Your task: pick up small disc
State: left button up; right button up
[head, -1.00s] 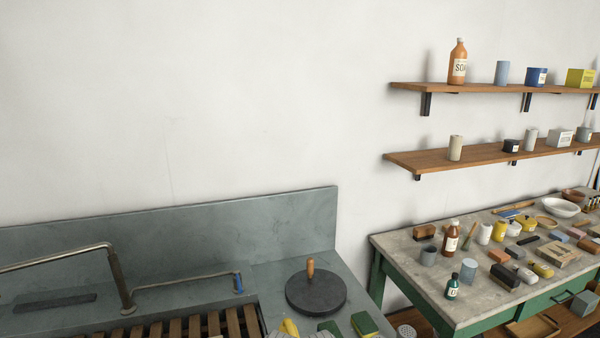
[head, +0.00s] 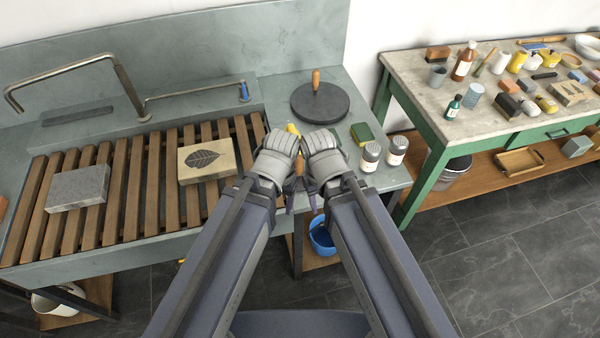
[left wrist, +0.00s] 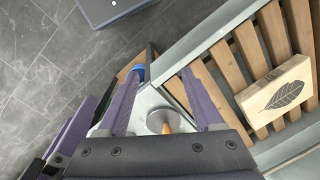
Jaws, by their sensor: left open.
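A small grey disc (left wrist: 159,118) with an orange-brown wooden handle shows in the left wrist view, on the pale counter between the fingers of my left gripper (left wrist: 160,74), which is open. The fingers do not visibly touch it. In the head view my left gripper (head: 290,200) and right gripper (head: 313,200) are side by side at the counter's front. An orange-brown handle (head: 299,165) shows between them; the disc itself is hidden there. I cannot tell the state of the right jaws. A larger dark disc (head: 320,107) with a wooden handle lies behind them.
A green and yellow sponge (head: 361,133) and two shakers (head: 371,158) stand right of my grippers. The slatted rack (head: 130,190) at left holds a leaf-printed block (head: 195,168) and a grey stone (head: 77,188). A blue bucket (head: 322,238) is below. A cluttered green table (head: 428,115) is at right.

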aim_at(300, 157)
pick_arm(q)
jog(key=shift+d, duration=0.15)
jog(key=shift+o, duration=0.5)
jog(key=shift+w, duration=0.2)
jog(key=w+d+t+h+b, duration=0.1)
jog(key=w, duration=0.5)
jog(key=w+d+f+m+t+h+b, duration=0.1)
jog(key=w+d, duration=0.1)
jog(key=w, duration=0.3)
jog(key=w+d+m+t+h+b, duration=0.1)
jog(key=w+d+t, duration=0.1)
jog(key=w, duration=0.4)
jog(key=shift+w+d+f, duration=0.1)
jog(key=shift+w+f, duration=0.2)
jog(key=shift+w+r, duration=0.1)
jog(key=shift+w, duration=0.15)
jog(key=shift+b+x, duration=1.2)
jog(key=shift+x, duration=0.1)
jog(key=b+x, duration=0.4)
jog(key=shift+s+a+f, duration=0.25)
jog(key=shift+a+f, duration=0.1)
jog(key=shift+a, duration=0.05)
jog(key=shift+w+d+f+b, duration=0.2)
jog(key=shift+f+b, duration=0.2)
jog(key=shift+b, duration=0.25)
jog(key=shift+r, duration=0.1)
jog(key=shift+c, duration=0.2)
